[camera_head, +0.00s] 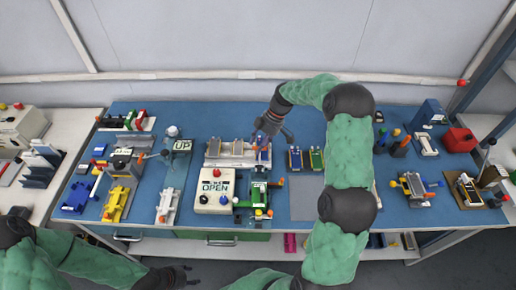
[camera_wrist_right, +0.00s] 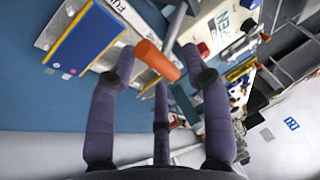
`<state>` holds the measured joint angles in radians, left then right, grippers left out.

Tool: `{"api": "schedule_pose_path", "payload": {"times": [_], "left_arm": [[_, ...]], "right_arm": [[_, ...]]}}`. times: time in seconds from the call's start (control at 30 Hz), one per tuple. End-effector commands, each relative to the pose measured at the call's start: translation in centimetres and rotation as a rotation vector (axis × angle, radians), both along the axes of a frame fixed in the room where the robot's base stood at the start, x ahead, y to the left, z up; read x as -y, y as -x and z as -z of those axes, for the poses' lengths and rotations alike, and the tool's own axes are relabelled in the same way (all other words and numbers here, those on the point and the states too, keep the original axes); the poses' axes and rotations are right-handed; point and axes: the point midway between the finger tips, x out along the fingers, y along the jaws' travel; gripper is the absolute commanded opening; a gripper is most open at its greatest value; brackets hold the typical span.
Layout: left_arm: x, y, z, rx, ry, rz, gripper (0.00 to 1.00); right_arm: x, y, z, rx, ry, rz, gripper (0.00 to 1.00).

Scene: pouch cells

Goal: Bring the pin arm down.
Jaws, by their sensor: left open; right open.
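My right gripper (camera_head: 270,137) reaches down over the back middle of the blue table, at the right end of a fixture with grey plates (camera_head: 237,148). In the right wrist view its fingers (camera_wrist_right: 158,66) are open, around or just above an orange cylindrical handle (camera_wrist_right: 150,56). I cannot tell whether they touch it. The handle looks like the end of the pin arm, and its joint is hidden. A blue and yellow plate (camera_wrist_right: 85,40) lies beside it. My left gripper (camera_head: 182,275) is open and empty, low in front of the table.
A white box marked OPEN (camera_head: 214,191) stands in front of the fixture, with a green device (camera_head: 259,194) to its right. A sign marked UP (camera_head: 182,146) stands to the left.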

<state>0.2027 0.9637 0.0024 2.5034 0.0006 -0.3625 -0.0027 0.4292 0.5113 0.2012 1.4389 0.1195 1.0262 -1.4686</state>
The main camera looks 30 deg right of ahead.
Motion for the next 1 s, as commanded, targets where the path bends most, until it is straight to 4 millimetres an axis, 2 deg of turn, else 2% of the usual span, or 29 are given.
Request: {"api": "schedule_pose_path", "payload": {"times": [0.2,0.5,0.67,0.7,1.0], "left_arm": [[0.0,0.0,0.2,0.000,0.000,0.000,0.48],[0.0,0.0,0.2,0.000,0.000,0.000,0.48],[0.0,0.0,0.2,0.000,0.000,0.000,0.48],[0.0,0.0,0.2,0.000,0.000,0.000,0.48],[0.0,0.0,0.5,0.000,0.000,0.000,0.48]], "right_arm": [[-0.7,0.0,1.4,0.000,0.000,0.000,0.49],[-0.8,0.0,1.5,0.000,0.000,0.000,0.49],[-0.7,0.0,1.5,0.000,0.000,0.000,0.03],[-0.7,0.0,1.5,0.000,0.000,0.000,0.00],[-0.7,-0.2,1.5,0.012,0.007,0.000,0.00]]}}
